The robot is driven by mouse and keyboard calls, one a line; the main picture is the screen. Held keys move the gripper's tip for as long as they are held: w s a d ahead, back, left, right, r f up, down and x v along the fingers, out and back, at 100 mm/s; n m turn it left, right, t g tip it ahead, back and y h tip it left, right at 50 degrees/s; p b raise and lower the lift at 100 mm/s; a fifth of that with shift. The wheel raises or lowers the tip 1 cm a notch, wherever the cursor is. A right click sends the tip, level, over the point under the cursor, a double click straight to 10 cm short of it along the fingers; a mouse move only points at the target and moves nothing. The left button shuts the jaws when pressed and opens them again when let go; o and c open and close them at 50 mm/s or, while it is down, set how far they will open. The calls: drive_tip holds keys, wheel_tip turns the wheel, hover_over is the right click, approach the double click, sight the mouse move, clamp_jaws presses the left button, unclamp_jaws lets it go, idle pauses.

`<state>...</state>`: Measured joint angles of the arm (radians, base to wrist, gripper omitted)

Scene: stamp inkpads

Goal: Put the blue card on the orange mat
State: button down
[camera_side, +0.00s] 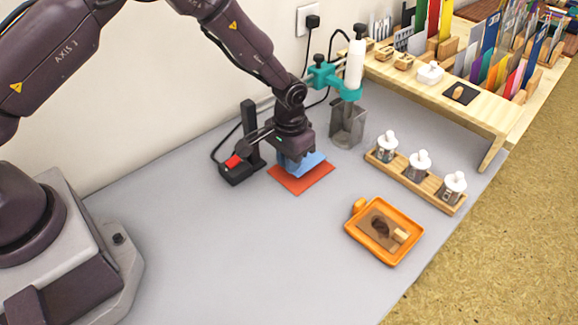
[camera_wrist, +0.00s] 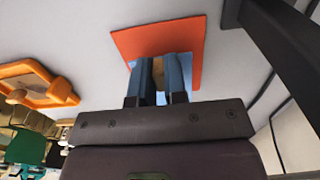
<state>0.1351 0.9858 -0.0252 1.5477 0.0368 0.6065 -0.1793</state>
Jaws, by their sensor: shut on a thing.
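The blue card (camera_side: 306,164) is under my gripper (camera_side: 297,157) in the side view, mostly covered by the fingers. A tan block (camera_wrist: 158,74), apparently a grip on the card, sits between my two fingers in the wrist view, and my gripper (camera_wrist: 160,78) is shut on it. Only slivers of light blue card (camera_wrist: 160,98) show there. The orange mat (camera_side: 311,184) lies flat on the table below the card; it also shows in the wrist view (camera_wrist: 155,35). The card overlaps the mat in both views. I cannot tell whether they touch.
A black stand with a red switch (camera_side: 234,163) is close left of the mat. A grey container (camera_side: 347,125) is behind right. An orange tray (camera_side: 404,220) and a wooden rack of white-topped bottles (camera_side: 440,192) are to the right. The front table is clear.

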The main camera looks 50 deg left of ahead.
drive_tip(key=shift+f, duration=1.1)
drive_tip(key=shift+f, duration=0.1)
drive_tip(key=c, duration=1.2)
unclamp_jaws()
drive_tip(key=shift+o, duration=0.2)
wheel_tip(320, 180, up, 12)
drive_tip(key=shift+s+r, duration=0.1)
drive_tip(key=shift+r, duration=0.05)
